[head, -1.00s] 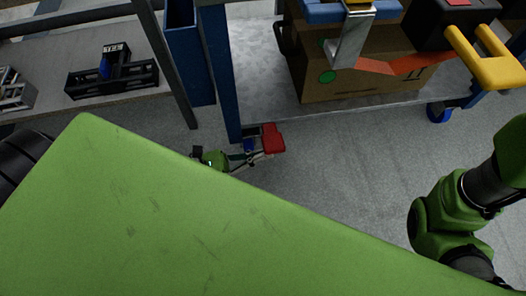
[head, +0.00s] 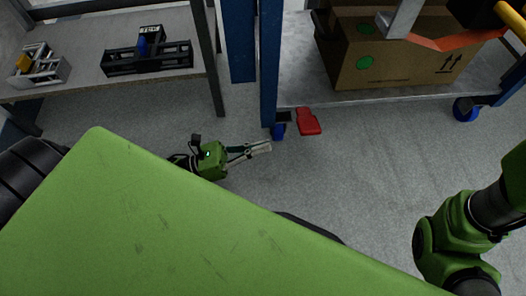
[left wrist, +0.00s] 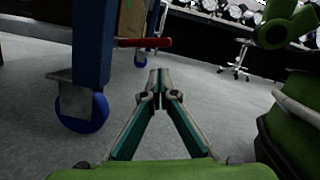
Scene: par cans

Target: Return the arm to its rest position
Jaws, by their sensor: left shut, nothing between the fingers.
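My left gripper (head: 258,149) shows in the head view beyond the edge of my green body, low over the grey floor. Its fingers point right and are together with nothing between them. In the left wrist view the same gripper (left wrist: 157,82) has its fingertips meeting, with floor around them. My right arm (head: 455,235) shows at the right edge of the head view, and its gripper is out of frame.
A blue cart post (head: 269,60) stands just beyond the left gripper, with a blue caster (left wrist: 82,110) and a red pedal (head: 308,121) near it. A cardboard box (head: 400,60) sits on the cart shelf. A grey workbench (head: 90,85) is at left. Open floor lies at right.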

